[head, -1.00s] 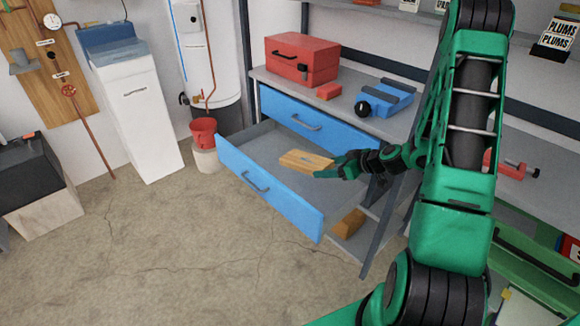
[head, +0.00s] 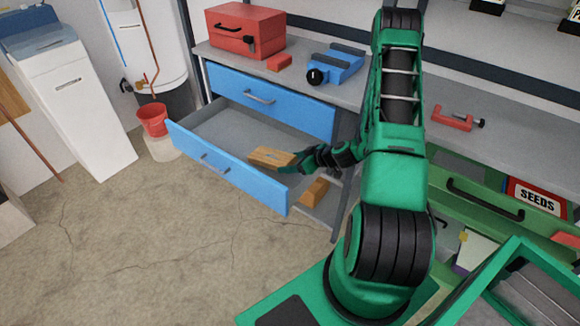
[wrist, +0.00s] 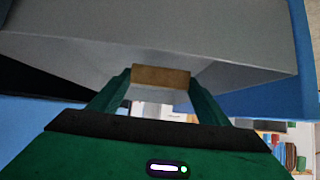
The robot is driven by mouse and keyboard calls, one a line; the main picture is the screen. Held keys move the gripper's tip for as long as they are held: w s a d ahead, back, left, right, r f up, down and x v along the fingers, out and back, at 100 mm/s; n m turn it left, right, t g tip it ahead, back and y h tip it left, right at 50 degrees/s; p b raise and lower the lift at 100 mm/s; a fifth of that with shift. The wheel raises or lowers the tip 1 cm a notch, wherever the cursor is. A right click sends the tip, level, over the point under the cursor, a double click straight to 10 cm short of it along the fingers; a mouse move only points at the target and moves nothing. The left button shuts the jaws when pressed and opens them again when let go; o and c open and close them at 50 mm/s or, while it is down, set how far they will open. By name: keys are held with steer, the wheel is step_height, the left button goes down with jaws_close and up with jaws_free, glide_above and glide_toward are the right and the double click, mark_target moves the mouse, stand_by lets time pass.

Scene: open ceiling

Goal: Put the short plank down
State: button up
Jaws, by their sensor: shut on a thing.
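The short plank (head: 268,156) is a light brown wooden piece. My gripper (head: 288,162) is shut on its right end in the head view. In the wrist view the plank (wrist: 160,76) sits between the two green fingers (wrist: 160,88). In the head view the plank overlaps the right end of the open blue drawer (head: 225,169). I cannot tell whether it is inside the drawer or above it, or whether it touches anything.
Another wooden block (head: 315,190) lies on the low shelf under the drawer. A red toolbox (head: 246,32), a blue vise (head: 335,66) and a red clamp (head: 452,119) stand on the workbench. A red bucket (head: 152,121) is left of the drawer. The floor in front is clear.

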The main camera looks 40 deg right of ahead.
steer(key=shift+f, duration=0.8)
steer(key=o, duration=1.3)
steer(key=shift+f, duration=0.1)
steer(key=shift+c, duration=0.2)
